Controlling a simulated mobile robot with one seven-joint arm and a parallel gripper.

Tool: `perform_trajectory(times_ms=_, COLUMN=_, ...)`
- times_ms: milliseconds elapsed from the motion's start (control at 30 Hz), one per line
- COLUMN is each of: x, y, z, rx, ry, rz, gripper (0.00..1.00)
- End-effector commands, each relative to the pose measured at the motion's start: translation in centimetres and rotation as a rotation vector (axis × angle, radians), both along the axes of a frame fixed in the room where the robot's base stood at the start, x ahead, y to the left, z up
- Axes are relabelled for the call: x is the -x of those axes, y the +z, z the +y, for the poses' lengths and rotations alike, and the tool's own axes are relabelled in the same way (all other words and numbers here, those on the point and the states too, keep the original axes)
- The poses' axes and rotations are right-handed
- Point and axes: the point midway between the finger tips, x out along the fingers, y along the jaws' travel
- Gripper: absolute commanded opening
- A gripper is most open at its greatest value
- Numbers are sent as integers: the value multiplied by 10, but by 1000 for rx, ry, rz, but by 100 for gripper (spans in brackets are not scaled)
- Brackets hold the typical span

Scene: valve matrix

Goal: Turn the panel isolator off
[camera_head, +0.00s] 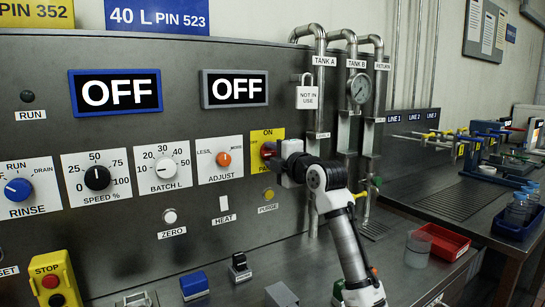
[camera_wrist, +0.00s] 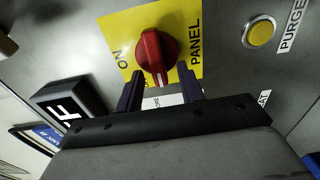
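The panel isolator is a red rotary knob (camera_wrist: 156,52) on a yellow plate (camera_wrist: 114,28) marked ON and PANEL in the wrist view. A white line on the knob points down toward my gripper (camera_wrist: 161,82). In the head view my gripper (camera_head: 281,160) is at the yellow plate (camera_head: 268,134) and hides much of the knob (camera_head: 267,149).
A yellow PURGE button (camera_wrist: 259,32) is close to the right in the wrist view. The ADJUST dial (camera_head: 223,159) is left of the isolator. Two displays (camera_head: 115,92) (camera_head: 234,89) read OFF.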

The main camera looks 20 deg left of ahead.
Motion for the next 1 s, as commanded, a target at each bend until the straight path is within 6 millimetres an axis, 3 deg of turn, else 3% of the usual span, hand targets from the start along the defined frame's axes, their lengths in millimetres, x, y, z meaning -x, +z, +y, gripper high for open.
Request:
perform_trajectory(times_ms=267, x=12, y=-2, z=-17, rx=-2, ry=-1, rz=-2, gripper=38)
perform_trajectory(times_ms=733, x=73, y=-2, z=-95, rx=-1, ry=-3, rz=-2, gripper=38)
perform_trajectory(times_ms=1000, x=85, y=0, z=-109, rx=0, ry=0, rz=0, gripper=38)
